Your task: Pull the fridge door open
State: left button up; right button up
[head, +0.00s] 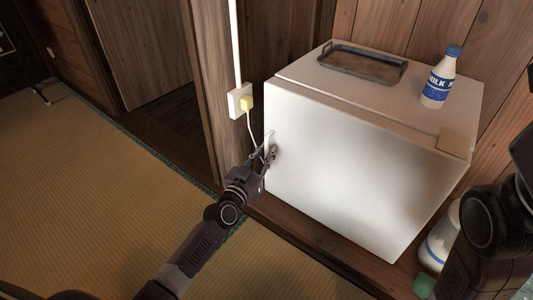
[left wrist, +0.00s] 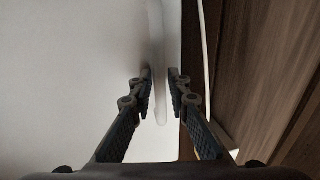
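The small white fridge (head: 350,178) stands against the wooden wall, and its front door looks closed. Its slim white handle (left wrist: 157,50) is upright near the door's edge in the left wrist view. My left gripper (head: 267,153) is at the left edge of the door. In the left wrist view the left gripper (left wrist: 161,76) is open, with one finger on each side of the handle's lower part. A narrow gap shows between the fingers and the handle. My right arm comes in at the right edge of the head view, and its gripper is out of sight.
A dark tray (head: 362,64) and a milk bottle (head: 437,82) stand on the fridge top. A white bottle (head: 436,243) stands at lower right. The tatami floor (head: 90,190) is clear at left.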

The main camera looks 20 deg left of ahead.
pick_arm(q)
jog(key=shift+c, duration=0.4)
grip_shut()
jog(key=shift+s, duration=0.1)
